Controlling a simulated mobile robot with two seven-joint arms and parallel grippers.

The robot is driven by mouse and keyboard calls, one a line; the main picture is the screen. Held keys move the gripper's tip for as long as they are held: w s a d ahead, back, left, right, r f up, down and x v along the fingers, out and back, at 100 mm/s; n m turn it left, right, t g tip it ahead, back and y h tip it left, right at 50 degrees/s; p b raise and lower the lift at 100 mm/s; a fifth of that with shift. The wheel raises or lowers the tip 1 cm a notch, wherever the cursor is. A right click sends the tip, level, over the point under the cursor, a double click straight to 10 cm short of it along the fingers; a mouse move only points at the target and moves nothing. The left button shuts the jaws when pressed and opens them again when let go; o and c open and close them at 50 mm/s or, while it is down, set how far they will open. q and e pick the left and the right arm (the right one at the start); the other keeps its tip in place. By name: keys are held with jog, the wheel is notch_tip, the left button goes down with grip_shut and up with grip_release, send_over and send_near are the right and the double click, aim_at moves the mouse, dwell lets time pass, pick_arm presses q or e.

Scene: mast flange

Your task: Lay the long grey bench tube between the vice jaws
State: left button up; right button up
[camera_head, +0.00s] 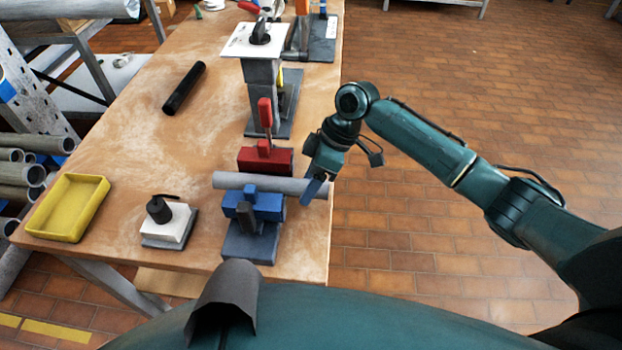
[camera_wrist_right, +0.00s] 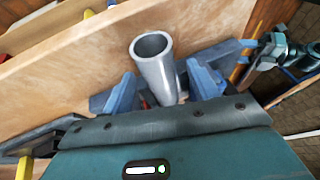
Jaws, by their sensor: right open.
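The long grey bench tube (camera_head: 235,181) lies level across the blue vice (camera_head: 262,204), sticking out on both sides. A blue jaw part stands in front of the tube; I cannot tell whether the tube is fully seated, as the rear of the vice is hidden. My right gripper (camera_head: 315,190) is open at the tube's right end. In the right wrist view the tube's hollow end (camera_wrist_right: 155,62) shows between the two spread blue fingers of my right gripper (camera_wrist_right: 163,88). My left gripper is out of view.
A red vice (camera_head: 265,160) stands just behind the tube. A yellow tray (camera_head: 68,207), a white block with a black knob (camera_head: 168,222) and a black cylinder (camera_head: 184,88) are on the wooden bench (camera_head: 130,140). The floor right of the bench is clear.

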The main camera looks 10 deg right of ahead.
jog(key=b+v, duration=0.1)
jog(key=v, duration=1.2)
jog(key=shift+r, duration=0.1)
jog(key=shift+s, duration=0.1)
